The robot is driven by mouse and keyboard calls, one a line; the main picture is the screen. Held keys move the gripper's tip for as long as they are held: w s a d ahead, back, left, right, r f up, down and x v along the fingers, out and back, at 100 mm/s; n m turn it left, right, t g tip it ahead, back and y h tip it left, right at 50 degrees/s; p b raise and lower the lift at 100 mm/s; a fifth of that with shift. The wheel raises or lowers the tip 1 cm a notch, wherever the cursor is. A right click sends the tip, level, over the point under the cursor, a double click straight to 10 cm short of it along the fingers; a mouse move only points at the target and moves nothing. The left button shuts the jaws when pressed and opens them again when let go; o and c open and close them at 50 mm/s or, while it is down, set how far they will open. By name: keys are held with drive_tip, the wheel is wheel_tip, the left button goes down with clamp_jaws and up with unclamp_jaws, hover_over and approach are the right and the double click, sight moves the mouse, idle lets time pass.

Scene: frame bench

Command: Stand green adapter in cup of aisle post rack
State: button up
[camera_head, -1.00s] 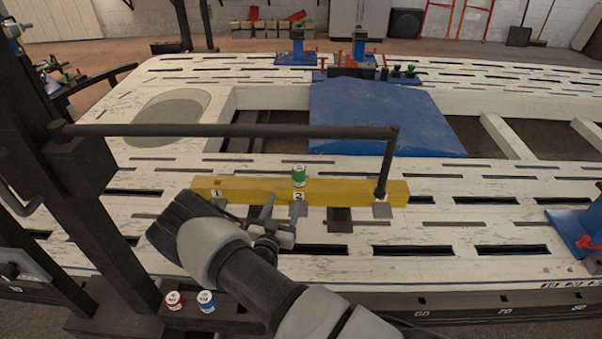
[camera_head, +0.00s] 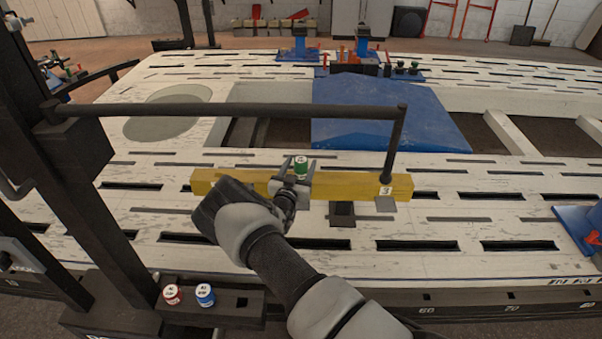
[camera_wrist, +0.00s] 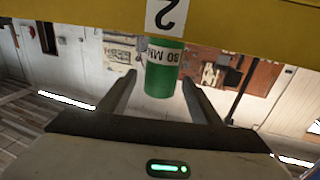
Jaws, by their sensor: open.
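The green adapter (camera_head: 301,165), with a white band, stands upright on the yellow bar (camera_head: 350,186) at the spot labelled 2. In the wrist view the green adapter (camera_wrist: 163,75) appears upside down, below the yellow bar (camera_wrist: 220,18). My gripper (camera_head: 299,172) is open, with one finger on each side of the adapter; in the wrist view gaps show between it and both fingers (camera_wrist: 159,80). A dark block (camera_head: 230,310) at the foot of the post at lower left carries a red adapter (camera_head: 172,294) and a blue adapter (camera_head: 205,295); its right part holds no adapter.
The slotted white bench (camera_head: 470,215) is clear to the right, up to a blue fixture (camera_head: 580,225).

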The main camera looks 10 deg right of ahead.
drive_tip(key=shift+w+d, duration=0.25)
drive_tip(key=shift+w, duration=0.3)
drive_tip(key=shift+r, duration=0.1)
drive_tip(key=c, duration=1.4)
drive_tip(key=shift+r, duration=0.15)
